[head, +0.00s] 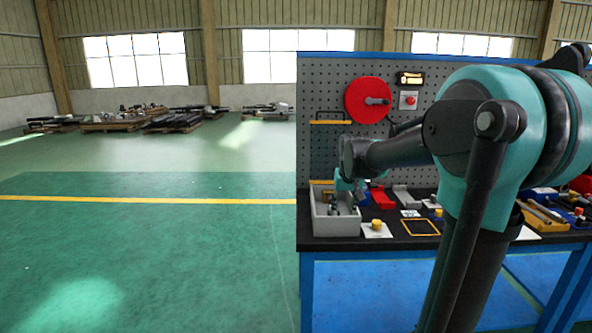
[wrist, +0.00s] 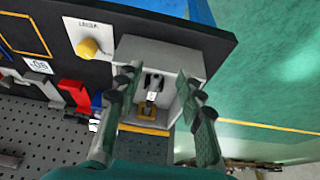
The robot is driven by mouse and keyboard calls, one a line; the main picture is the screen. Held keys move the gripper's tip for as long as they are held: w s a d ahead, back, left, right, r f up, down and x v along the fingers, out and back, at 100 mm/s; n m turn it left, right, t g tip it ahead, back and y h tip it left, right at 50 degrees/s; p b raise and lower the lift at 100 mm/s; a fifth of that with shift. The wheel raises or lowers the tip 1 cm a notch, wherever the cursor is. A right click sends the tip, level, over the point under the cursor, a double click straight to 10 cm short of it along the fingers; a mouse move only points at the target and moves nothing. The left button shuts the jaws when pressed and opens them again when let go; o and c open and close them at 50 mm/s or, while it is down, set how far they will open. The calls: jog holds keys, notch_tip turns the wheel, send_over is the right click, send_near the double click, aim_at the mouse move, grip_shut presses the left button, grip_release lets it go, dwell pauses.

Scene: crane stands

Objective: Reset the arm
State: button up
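My gripper (wrist: 157,80) is open in the wrist view, its two green and black fingers spread on either side, with nothing visible between their tips. It hangs over a grey bin (wrist: 186,56) that holds a dark metal part with a white label (wrist: 152,96) and a yellow piece (wrist: 147,112). In the head view my arm reaches across the bench, and the gripper (head: 347,185), partly hidden by my arm, is just above the grey bin (head: 336,227) at the bench's left end. I cannot tell whether the fingers touch the bin.
A workbench (head: 400,243) carries a yellow knob on a white plate (head: 377,230), a red block (head: 381,198) and other parts. Behind it a pegboard (head: 325,85) holds a red wheel (head: 365,100). Open green floor (head: 150,260) lies left.

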jog(key=s+d+f, duration=0.1)
jog(key=s+f, duration=0.8)
jog(key=s, duration=0.4)
jog(key=s+d+f, duration=0.2)
jog(key=s+f, duration=0.7)
jog(key=s, duration=0.5)
jog(key=shift+d, duration=0.2)
jog(key=shift+r, duration=0.1)
jog(key=shift+c, duration=0.6)
